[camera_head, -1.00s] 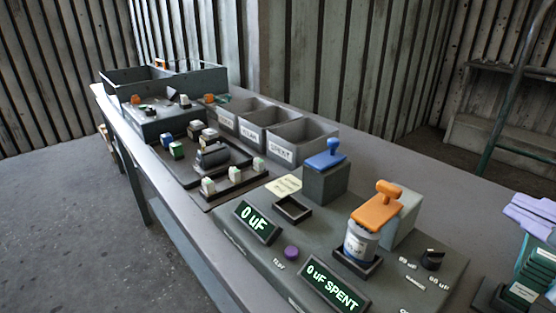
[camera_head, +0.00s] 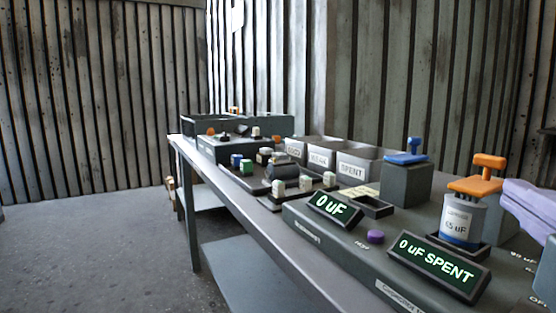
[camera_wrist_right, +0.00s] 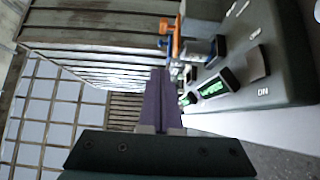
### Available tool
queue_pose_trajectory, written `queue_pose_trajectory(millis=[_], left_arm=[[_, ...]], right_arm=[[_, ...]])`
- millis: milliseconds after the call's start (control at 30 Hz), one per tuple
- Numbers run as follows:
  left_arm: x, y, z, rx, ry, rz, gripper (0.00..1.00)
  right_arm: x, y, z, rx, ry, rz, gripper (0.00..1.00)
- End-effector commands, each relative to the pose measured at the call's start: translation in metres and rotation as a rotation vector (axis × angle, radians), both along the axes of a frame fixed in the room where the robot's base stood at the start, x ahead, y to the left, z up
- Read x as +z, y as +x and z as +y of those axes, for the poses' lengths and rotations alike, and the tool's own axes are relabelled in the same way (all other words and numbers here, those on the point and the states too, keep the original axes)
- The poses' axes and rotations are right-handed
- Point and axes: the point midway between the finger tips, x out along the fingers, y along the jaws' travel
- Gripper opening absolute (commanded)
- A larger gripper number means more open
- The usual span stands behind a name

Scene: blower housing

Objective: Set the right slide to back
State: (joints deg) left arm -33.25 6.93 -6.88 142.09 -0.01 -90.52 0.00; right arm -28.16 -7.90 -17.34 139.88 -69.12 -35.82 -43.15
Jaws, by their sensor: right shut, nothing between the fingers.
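No part is clearly marked as the right slide, and I cannot tell its setting. Small pale blocks (camera_head: 305,183) stand in a row along a dark strip at mid-bench. A grey box (camera_head: 225,148) farther back carries small orange and white knobs, too small to read. My right gripper (camera_head: 522,200) enters at the right edge as lavender fingers, near the orange-handled clamp (camera_head: 478,186) and apart from the pale blocks. In the right wrist view the purple fingers (camera_wrist_right: 160,98) are together with nothing between them. My left gripper is out of view.
A console with displays (camera_head: 438,268), a purple button (camera_head: 375,236), a labelled can (camera_head: 462,222) and a blue-handled block (camera_head: 407,180) fills the near bench. Labelled grey bins (camera_head: 353,169) stand behind it. Open floor (camera_head: 110,250) lies left.

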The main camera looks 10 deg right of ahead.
Motion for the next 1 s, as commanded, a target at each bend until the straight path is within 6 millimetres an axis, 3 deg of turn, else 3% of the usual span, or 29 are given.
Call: queue_pose_trajectory(millis=[267, 700, 1000], left_arm=[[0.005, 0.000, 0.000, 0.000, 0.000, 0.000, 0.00], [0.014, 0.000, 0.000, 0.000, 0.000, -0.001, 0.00], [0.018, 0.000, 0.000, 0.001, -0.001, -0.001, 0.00]], right_arm=[[0.002, 0.014, -0.005, 0.000, -0.003, -0.002, 0.00], [0.002, 0.096, -0.041, -0.002, -0.001, -0.002, 0.00], [0.000, 0.107, -0.073, 0.000, 0.000, 0.002, 0.00]])
